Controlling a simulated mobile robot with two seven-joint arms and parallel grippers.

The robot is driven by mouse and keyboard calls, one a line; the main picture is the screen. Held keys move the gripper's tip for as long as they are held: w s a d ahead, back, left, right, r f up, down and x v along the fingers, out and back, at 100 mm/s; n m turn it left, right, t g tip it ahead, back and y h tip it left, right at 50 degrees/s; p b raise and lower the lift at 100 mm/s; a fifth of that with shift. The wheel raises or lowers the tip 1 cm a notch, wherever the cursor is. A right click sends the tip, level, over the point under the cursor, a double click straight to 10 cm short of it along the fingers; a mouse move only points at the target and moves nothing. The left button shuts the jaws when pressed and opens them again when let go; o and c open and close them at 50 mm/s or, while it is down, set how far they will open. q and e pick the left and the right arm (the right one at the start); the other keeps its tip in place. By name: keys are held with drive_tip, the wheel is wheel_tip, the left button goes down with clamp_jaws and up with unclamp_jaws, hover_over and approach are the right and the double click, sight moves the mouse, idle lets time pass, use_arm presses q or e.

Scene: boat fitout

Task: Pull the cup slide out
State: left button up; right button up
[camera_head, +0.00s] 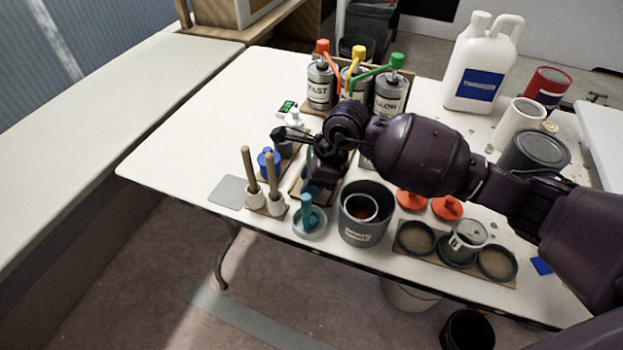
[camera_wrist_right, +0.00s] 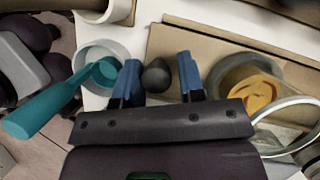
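The cup slide appears to be the tan board (camera_wrist_right: 170,42) in the wrist view. In the head view a brown part of it (camera_head: 297,188) shows beneath my right gripper (camera_head: 322,172). A dark rounded knob (camera_wrist_right: 156,75) stands at the board's near side in the wrist view. My right gripper (camera_wrist_right: 160,78) has its two blue-tipped fingers apart, one on each side of the knob. A gap shows between each finger and the knob, so it is open. In the head view my wrist hides most of the slide. My left gripper is not in view.
A teal-handled tool in a pale dish (camera_head: 310,222) and a dark grey pot (camera_head: 364,228) stand near the table's front edge. Two wooden-handled tools (camera_head: 262,180) stand to the left. Pump cans (camera_head: 321,85) stand behind. The table's left part is clear.

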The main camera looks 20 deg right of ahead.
drive_tip(key=shift+o, duration=1.1)
drive_tip(key=shift+r, duration=0.15)
drive_tip(key=shift+d+r, duration=0.2)
drive_tip(key=shift+r, duration=0.15)
drive_tip(key=shift+p+v, duration=1.15)
drive_tip(key=shift+v, duration=3.75)
drive_tip(key=shift+s, duration=0.1)
